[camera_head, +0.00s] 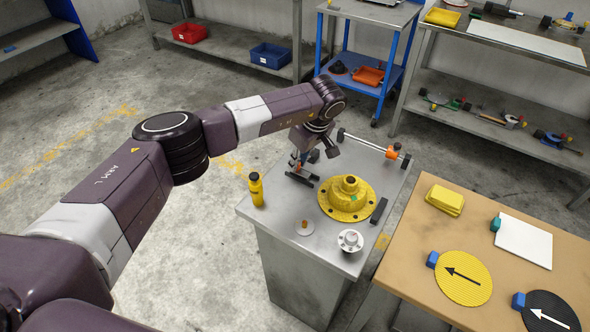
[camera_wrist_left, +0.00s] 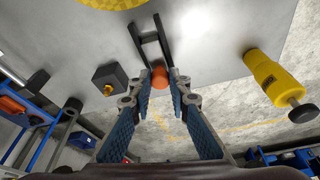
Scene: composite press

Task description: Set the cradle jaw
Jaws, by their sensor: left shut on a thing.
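The cradle jaw appears to be the black forked piece (camera_wrist_left: 150,38) with a round orange knob (camera_wrist_left: 160,78) at its near end in the left wrist view. In the head view its dark bar (camera_head: 301,179) lies left of the yellow flanged hub (camera_head: 347,199), on the metal table. My left gripper (camera_head: 303,160) points down at it; in the wrist view its blue-padded fingers (camera_wrist_left: 161,88) are shut on the orange knob, one on each side. The hub's edge also shows in the wrist view (camera_wrist_left: 108,3). A second black bar (camera_head: 378,210) stands right of the hub. My right gripper is out of view.
A yellow bottle (camera_head: 256,190), a small disc with an orange knob (camera_head: 304,228) and a pale round fitting (camera_head: 350,241) stand on the metal table (camera_head: 285,240). A rod with an orange collar (camera_head: 370,144) lies behind. A brown table (camera_head: 400,258) stands close at right.

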